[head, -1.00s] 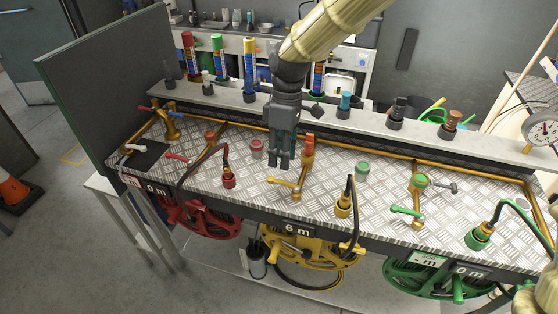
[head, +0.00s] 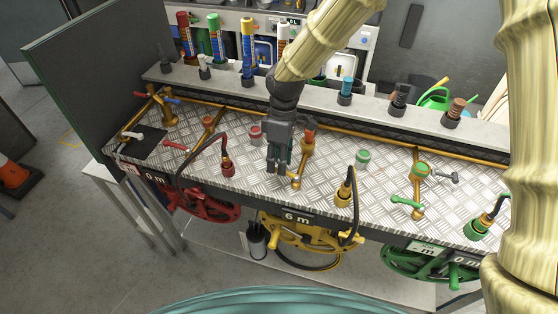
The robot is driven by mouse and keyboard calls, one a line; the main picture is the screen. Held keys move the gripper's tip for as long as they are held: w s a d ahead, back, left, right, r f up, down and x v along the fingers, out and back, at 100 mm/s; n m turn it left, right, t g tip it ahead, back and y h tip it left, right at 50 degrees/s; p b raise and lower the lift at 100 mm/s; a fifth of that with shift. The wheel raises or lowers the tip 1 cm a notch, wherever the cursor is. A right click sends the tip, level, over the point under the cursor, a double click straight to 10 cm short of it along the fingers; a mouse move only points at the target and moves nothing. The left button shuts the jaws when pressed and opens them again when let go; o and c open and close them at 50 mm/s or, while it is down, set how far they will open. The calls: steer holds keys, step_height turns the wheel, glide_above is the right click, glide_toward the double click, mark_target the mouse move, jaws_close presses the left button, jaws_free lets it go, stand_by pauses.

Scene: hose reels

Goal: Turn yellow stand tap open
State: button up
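The yellow stand tap (head: 296,181) is a brass pipe with a valve at the front middle of the checkered metal bench, above the yellow reel. Its yellow lever is mostly hidden behind my gripper. My gripper (head: 277,171) points down at the lever, just left of the valve body. Its two dark fingers are close together at the lever. I cannot tell whether they touch it or hold it.
The yellow hose reel (head: 305,235) with a "6 m" label hangs below. A yellow hose end (head: 343,194) stands to the right, a red hose end (head: 228,170) to the left. The green tap lever (head: 406,201) is farther right. An orange-red cap (head: 308,124) stands behind.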

steer(key=shift+s+f, duration=0.1)
steer(key=shift+f, duration=0.65)
jaws_close()
